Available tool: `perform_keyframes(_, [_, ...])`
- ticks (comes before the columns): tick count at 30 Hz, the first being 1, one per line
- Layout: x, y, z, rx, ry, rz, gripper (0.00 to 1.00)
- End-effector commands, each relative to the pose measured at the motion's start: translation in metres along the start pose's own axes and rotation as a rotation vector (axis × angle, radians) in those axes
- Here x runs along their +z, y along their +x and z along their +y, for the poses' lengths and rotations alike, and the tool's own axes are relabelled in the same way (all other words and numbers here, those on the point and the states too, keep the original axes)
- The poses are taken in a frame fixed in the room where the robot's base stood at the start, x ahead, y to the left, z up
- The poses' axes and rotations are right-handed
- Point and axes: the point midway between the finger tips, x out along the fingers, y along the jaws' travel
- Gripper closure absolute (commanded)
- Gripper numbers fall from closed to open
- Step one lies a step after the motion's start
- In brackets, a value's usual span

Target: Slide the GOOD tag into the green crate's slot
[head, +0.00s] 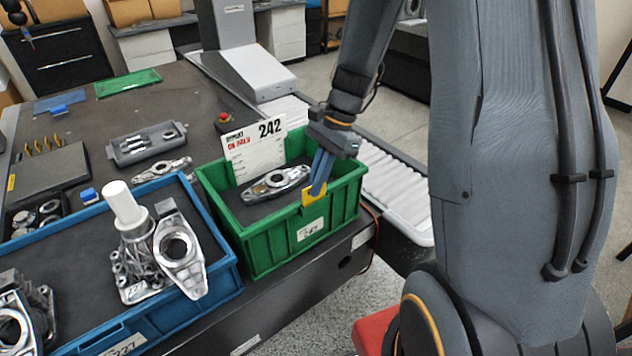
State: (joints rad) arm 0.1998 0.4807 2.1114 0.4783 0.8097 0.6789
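The green crate (287,237) stands at the table's front edge with a metal casting (274,183) lying inside. My gripper (316,191) points down at the crate's front right rim, its blue-grey fingers close together. A small yellow piece (313,197) shows at the fingertips, against the rim. I cannot tell whether it is a tag or the slot, or whether the fingers grip it. No GOOD lettering is readable. A white card (256,147) marked 242 with red lettering stands upright at the crate's back left.
A blue crate (217,283) with castings and a white cylinder (124,203) stands close to the left. A grey tray (147,143) and a loose casting (162,170) lie behind. A roller conveyor (397,197) runs behind the green crate on the right.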

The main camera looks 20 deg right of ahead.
Motion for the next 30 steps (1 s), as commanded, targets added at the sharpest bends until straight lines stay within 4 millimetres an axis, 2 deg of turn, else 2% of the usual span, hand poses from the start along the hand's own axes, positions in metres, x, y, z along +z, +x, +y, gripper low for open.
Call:
perform_keyframes(16, [-0.004,0.011,0.000,0.001,0.001,-0.001,1.00])
perform_keyframes(27, [-0.004,0.011,0.000,0.000,0.000,0.000,1.00])
perform_keyframes(30, [-0.004,0.011,0.000,0.000,0.000,0.000,0.84])
